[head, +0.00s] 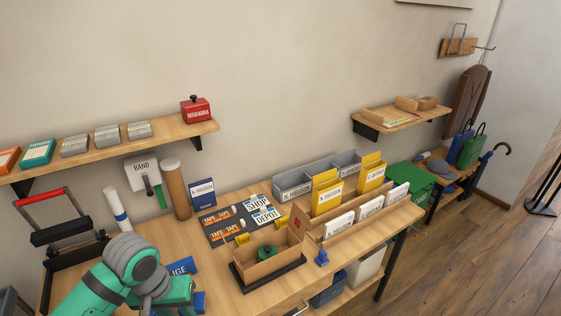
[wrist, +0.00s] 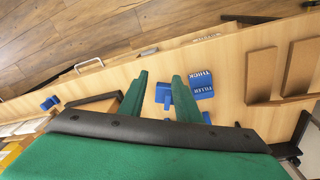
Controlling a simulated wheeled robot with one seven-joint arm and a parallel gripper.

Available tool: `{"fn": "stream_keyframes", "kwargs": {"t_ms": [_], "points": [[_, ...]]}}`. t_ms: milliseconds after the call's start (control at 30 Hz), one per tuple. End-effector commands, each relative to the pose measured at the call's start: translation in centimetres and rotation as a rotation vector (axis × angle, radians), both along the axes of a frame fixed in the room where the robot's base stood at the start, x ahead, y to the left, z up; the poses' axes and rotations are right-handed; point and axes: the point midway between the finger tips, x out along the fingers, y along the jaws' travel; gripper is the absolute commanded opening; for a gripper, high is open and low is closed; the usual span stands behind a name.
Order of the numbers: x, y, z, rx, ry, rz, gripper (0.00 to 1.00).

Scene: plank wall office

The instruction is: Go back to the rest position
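Blue blocks (wrist: 201,84) with white lettering lie on the table beside and beyond the right finger, which partly hides the blue pieces. In the head view my green and grey arm reaches in at the bottom left over the table (head: 228,292). The fingertips are hidden there. A blue block with lettering (head: 182,266) shows just behind my wrist.
An open cardboard box (head: 268,271) with a green item (head: 267,251) stands right of my arm. A dark board (head: 217,236) with tape boxes and signs lies behind it. Yellow and grey file boxes stand farther right. A black rack with a red handle (head: 42,196) is at left. A shelf (head: 100,150) overhangs.

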Motion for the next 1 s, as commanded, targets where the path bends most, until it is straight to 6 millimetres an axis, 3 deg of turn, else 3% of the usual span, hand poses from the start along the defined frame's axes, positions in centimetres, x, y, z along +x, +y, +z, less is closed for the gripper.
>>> {"fn": "stream_keyframes", "kwargs": {"t_ms": [267,433,700,1000], "points": [[4.5,-5.8,0.2,-0.11,-0.158,-0.07,0.3],[8.2,-11.6,1.2,-0.224,-0.311,-0.123,0.3],[13.5,-21.6,4.9,-0.453,-0.609,-0.168,0.3],[16.1,-29.6,9.0,-0.678,-0.887,-0.124,0.3]]}}
